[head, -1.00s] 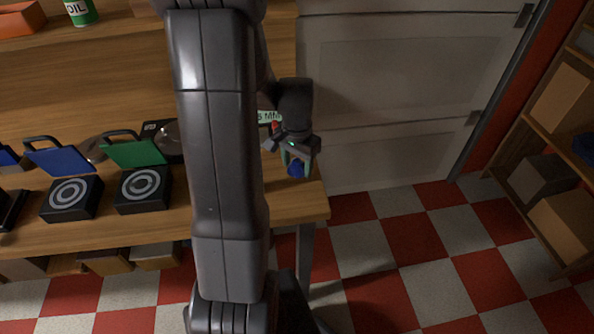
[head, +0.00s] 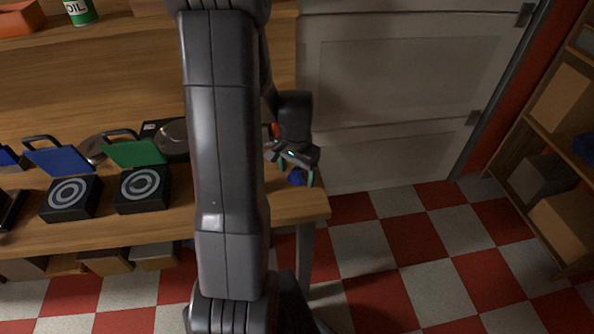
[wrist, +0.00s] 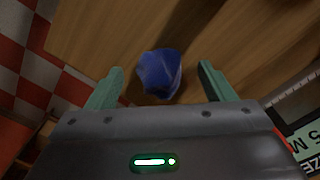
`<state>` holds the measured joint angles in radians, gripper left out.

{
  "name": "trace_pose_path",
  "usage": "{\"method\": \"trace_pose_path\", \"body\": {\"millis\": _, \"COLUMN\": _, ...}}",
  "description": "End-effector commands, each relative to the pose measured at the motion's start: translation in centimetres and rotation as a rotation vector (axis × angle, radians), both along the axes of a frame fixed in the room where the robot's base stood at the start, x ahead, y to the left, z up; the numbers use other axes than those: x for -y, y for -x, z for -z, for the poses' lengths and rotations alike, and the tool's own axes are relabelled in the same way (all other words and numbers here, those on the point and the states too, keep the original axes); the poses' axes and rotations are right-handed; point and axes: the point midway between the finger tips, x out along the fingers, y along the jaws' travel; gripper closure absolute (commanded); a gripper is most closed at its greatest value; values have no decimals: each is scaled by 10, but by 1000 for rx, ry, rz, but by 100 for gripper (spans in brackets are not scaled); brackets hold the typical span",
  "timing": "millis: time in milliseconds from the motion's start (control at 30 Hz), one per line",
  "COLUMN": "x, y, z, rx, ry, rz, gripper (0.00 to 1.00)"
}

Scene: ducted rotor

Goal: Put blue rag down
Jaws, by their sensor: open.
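The blue rag (wrist: 160,74) lies crumpled on the wooden workbench (wrist: 95,30). In the head view it is a small blue patch (head: 297,177) near the bench's right end. My gripper (wrist: 159,86) is open, with one green finger on each side of the rag and a gap to both. In the head view my gripper (head: 297,170) is just above the rag, partly hiding it.
A green-lidded black box (head: 142,188) and a blue-lidded one (head: 70,196) stand on the bench to the left. A labelled item (wrist: 305,140) lies near my gripper at right. The bench's right edge is close, with checkered floor (head: 420,250) beyond.

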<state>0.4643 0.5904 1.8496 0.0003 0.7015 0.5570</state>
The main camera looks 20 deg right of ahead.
Motion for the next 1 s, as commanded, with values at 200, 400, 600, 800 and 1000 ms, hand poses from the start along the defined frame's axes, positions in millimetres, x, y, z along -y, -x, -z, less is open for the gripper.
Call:
{"method": "trace_pose_path", "body": {"millis": 200, "x": 0, "y": -1, "z": -13, "rx": 5, "ry": 2, "rz": 0, "gripper": 25}}
{"method": "trace_pose_path", "body": {"millis": 400, "x": 1, "y": -1, "z": -50, "rx": 7, "ry": 3, "rz": 0, "gripper": 25}}
{"method": "trace_pose_path", "body": {"millis": 600, "x": 0, "y": -1, "z": -92, "rx": 5, "ry": 3, "rz": 0, "gripper": 25}}
{"method": "trace_pose_path", "body": {"millis": 800, "x": 0, "y": 0, "z": -117, "rx": 1, "ry": 0, "rz": 0, "gripper": 25}}
{"method": "trace_pose_path", "body": {"millis": 1000, "x": 0, "y": 0, "z": -124, "rx": 0, "ry": 0, "rz": 0, "gripper": 25}}
